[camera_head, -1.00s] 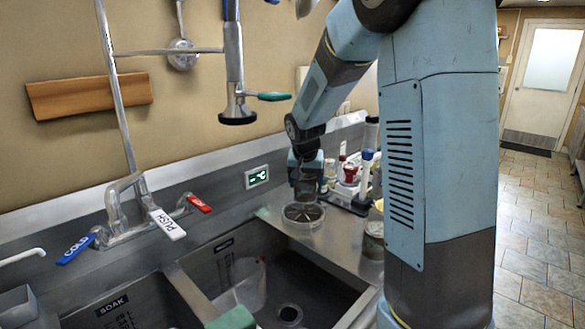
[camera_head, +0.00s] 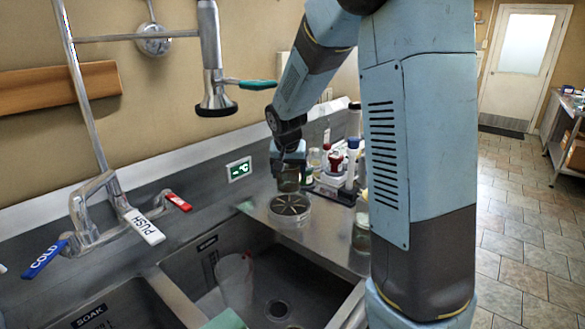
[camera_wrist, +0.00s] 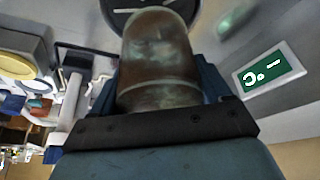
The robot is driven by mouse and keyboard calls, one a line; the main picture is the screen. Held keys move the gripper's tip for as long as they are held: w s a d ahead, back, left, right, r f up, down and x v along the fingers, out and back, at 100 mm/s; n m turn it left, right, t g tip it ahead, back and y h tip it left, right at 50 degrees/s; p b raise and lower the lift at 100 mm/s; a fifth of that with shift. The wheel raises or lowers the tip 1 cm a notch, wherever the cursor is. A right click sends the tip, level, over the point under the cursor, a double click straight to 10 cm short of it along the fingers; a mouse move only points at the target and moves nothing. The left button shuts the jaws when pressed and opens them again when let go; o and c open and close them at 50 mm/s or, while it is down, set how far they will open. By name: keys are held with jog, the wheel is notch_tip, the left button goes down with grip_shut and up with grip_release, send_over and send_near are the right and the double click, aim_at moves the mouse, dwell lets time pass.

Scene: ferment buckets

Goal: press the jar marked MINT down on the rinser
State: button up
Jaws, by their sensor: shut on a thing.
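My gripper (camera_head: 289,163) is shut on a brownish, cloudy glass jar (camera_head: 288,180), which also fills the middle of the wrist view (camera_wrist: 160,62). No MINT marking can be read on the jar. The rinser (camera_head: 290,206) is a round metal disc with star-like spokes, set on the steel counter right of the sink. The jar is just above or behind the rinser in the head view; I cannot tell whether they touch. The dark round rinser rim shows beyond the jar at the top of the wrist view (camera_wrist: 150,5).
Bottles and a white-and-red rack (camera_head: 335,170) stand close right of the jar. Another jar (camera_head: 361,235) stands near the counter's right edge. The sink (camera_head: 290,275) holds a clear container (camera_head: 235,280). A spray head (camera_head: 215,105) hangs at left.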

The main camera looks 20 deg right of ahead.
jog(key=shift+f, duration=2.25)
jog(key=shift+s, duration=0.15)
jog(key=shift+f, duration=1.05)
jog(key=shift+r, duration=0.1)
dwell(0.9)
jog(key=shift+r, duration=4)
